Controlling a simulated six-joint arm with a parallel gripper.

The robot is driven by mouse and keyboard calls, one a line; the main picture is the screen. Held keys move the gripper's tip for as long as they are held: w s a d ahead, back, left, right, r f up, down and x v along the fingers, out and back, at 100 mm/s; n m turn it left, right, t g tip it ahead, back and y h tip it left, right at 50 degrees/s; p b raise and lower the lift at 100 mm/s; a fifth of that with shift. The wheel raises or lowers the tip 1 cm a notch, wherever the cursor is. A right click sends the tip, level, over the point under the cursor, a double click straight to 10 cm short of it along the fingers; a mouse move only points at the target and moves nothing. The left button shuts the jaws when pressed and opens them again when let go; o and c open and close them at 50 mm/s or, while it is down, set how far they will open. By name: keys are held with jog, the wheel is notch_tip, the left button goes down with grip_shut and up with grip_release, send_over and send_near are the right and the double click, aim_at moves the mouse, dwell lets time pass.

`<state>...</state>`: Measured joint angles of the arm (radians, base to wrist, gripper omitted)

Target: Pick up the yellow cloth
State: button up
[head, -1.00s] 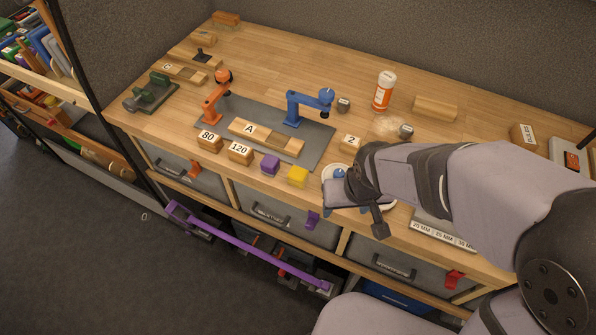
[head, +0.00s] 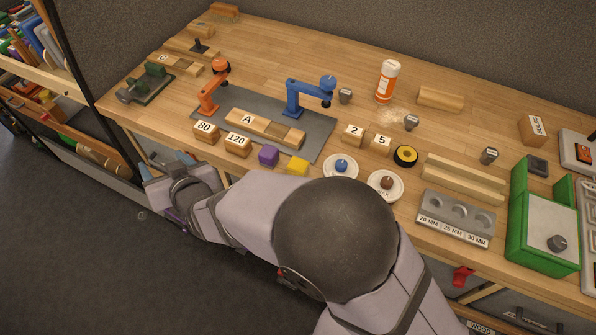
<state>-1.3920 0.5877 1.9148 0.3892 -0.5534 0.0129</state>
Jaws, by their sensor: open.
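A small yellow block-like thing (head: 297,167) sits at the front edge of the bench, right of a similar purple one (head: 268,155). I cannot tell whether it is folded cloth; no spread yellow cloth shows. My gripper (head: 167,164) is at the left, by the bench's front edge, with its blue-tipped fingers apart. Nothing shows between them. It is well left of the yellow thing, and my forearm passes just in front of that thing.
On the bench (head: 350,50), blocks labelled 80 (head: 205,133) and 120 (head: 238,144) stand near my gripper. Orange (head: 212,88) and blue (head: 308,95) clamp-like arms rise from a grey mat. A green tray (head: 515,215) is right. Dark floor is open at lower left.

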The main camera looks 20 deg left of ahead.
jog(key=w+a+f+m+t+b, duration=0.1)
jog(key=w+t, duration=0.1)
jog(key=t, duration=0.2)
jog(key=m+t+h+b, duration=0.1)
jog(key=m+t+h, duration=0.75)
jog(key=h, duration=0.35)
send_near(295, 173)
jog(key=shift+m, duration=0.45)
jog(key=w, duration=0.4)
jog(key=shift+w+a, duration=0.2)
jog(key=shift+w, duration=0.15)
jog(key=shift+w+d+p, duration=0.1)
jog(key=shift+w+p, duration=1.4)
jog(key=shift+w, duration=1.8)
jog(key=shift+w+f, duration=0.15)
jog(key=shift+w, duration=0.25)
jog(key=c, duration=1.1)
